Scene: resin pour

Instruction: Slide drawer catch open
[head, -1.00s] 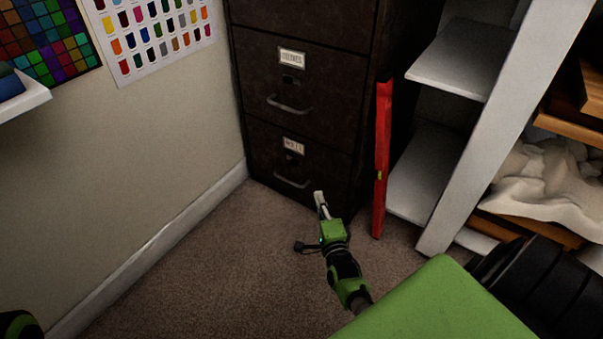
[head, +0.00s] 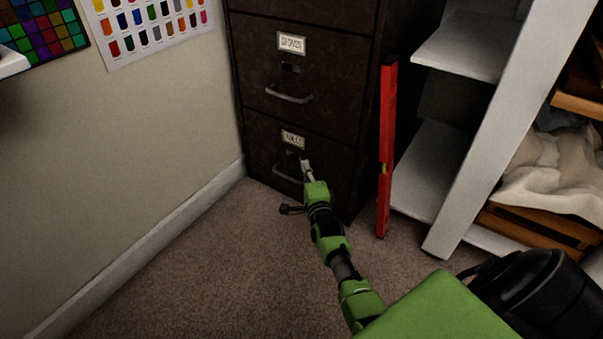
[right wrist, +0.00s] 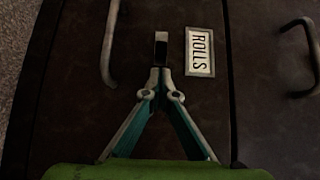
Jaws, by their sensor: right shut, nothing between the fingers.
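The dark brown filing cabinet (head: 335,105) stands in the corner, its drawers closed. Its lower drawer has a label, a small catch and a curved handle (head: 276,173). In the right wrist view the catch (right wrist: 161,37) shows as a pale metal piece beside a dark part, between the "ROLLS" label (right wrist: 200,52) and the handle (right wrist: 110,42). My right gripper (head: 306,163) is shut and empty, in front of the lower drawer beside the catch. Its fingertips (right wrist: 160,72) point at the catch's dark end; I cannot tell whether they touch. My left gripper is out of view.
A red spirit level (head: 387,140) leans upright against the cabinet's right side. A white shelf unit (head: 480,140) stands to the right, with cloth and wooden crates beyond. A wall with a baseboard (head: 150,225) runs along the left. The carpet in front is clear.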

